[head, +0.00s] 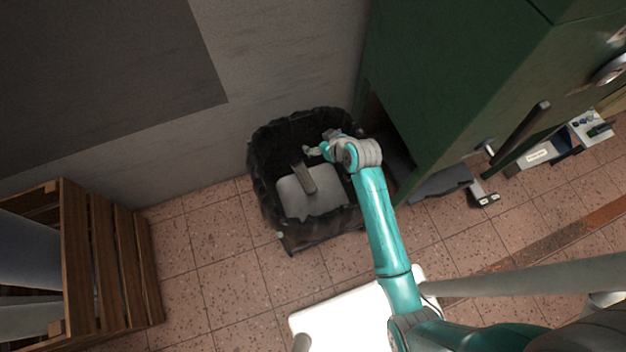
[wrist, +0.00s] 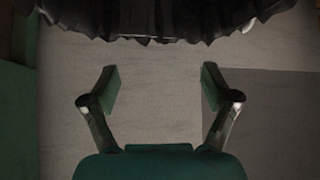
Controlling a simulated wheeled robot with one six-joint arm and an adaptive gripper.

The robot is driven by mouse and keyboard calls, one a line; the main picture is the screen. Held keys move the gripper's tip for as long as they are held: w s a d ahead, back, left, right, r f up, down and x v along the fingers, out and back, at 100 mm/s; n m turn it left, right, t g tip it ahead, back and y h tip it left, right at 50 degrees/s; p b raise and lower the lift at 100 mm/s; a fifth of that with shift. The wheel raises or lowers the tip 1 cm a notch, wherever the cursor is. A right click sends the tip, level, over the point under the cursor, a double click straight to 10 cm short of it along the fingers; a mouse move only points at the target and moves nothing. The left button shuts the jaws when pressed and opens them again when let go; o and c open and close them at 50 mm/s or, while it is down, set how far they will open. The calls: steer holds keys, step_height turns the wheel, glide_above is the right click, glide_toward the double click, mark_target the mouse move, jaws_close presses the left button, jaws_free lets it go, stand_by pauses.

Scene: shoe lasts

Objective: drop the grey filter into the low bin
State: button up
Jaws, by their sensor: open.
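The low bin (head: 268,215) stands on the floor against the wall, lined with a black bag; part of its bag rim (wrist: 160,22) crosses the top of the wrist view. Inside it lies a narrow grey block (head: 304,178), apparently the grey filter, resting on a pale grey piece (head: 325,190). My gripper (head: 312,151) is over the bin's opening, beyond the block and apart from it. In the wrist view my gripper (wrist: 160,82) has its fingers spread wide with nothing between them. The filter does not show in that view.
A green cabinet (head: 440,80) stands close to the bin's right. A wooden crate (head: 110,260) is at the left. The tiled floor (head: 205,250) between crate and bin is clear.

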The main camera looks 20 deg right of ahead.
steer(key=v, duration=0.9)
steer(key=shift+s, duration=0.1)
